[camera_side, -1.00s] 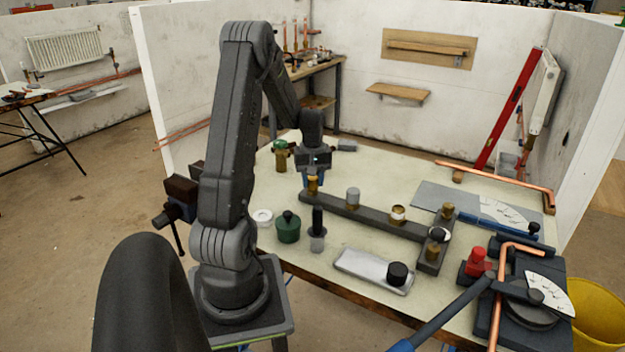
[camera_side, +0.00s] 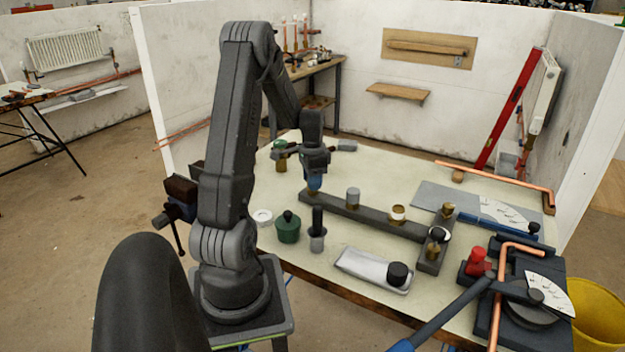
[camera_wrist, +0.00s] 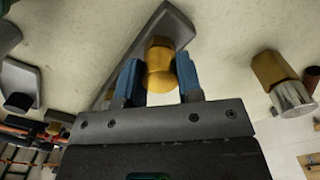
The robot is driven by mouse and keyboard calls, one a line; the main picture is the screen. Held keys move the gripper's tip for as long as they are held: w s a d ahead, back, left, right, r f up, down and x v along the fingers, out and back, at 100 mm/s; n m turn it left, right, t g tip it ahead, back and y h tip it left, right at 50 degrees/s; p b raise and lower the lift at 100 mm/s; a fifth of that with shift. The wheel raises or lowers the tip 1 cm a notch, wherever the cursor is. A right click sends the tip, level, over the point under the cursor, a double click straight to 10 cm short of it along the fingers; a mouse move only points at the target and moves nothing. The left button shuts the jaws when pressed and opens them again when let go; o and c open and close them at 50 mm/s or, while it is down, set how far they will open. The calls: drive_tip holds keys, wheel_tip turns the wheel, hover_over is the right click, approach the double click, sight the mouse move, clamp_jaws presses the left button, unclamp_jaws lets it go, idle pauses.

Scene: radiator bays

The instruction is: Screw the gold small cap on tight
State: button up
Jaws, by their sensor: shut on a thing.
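The gold small cap (camera_wrist: 160,82) sits between the two blue fingers of my gripper (camera_wrist: 159,82) in the wrist view. It is at the brass fitting (camera_wrist: 160,43) on the end of the dark bar (camera_wrist: 178,25); whether its thread is fully seated cannot be told. My gripper (camera_side: 314,186) is shut on the cap, pointing down at the left end of the dark bar (camera_side: 375,222) in the side view. The blue fingers hide the cap there.
Along the bar stand a grey-capped fitting (camera_side: 353,197), a white-topped brass fitting (camera_side: 398,215) and others at the right end. A green jar (camera_side: 288,228) and a dark-handled tool (camera_side: 317,230) stand in front. A green-topped brass piece (camera_side: 281,156) is behind left.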

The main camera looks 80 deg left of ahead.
drive_tip(key=m, duration=0.7)
drive_tip(key=o, duration=0.9)
drive_tip(key=shift+c, duration=0.2)
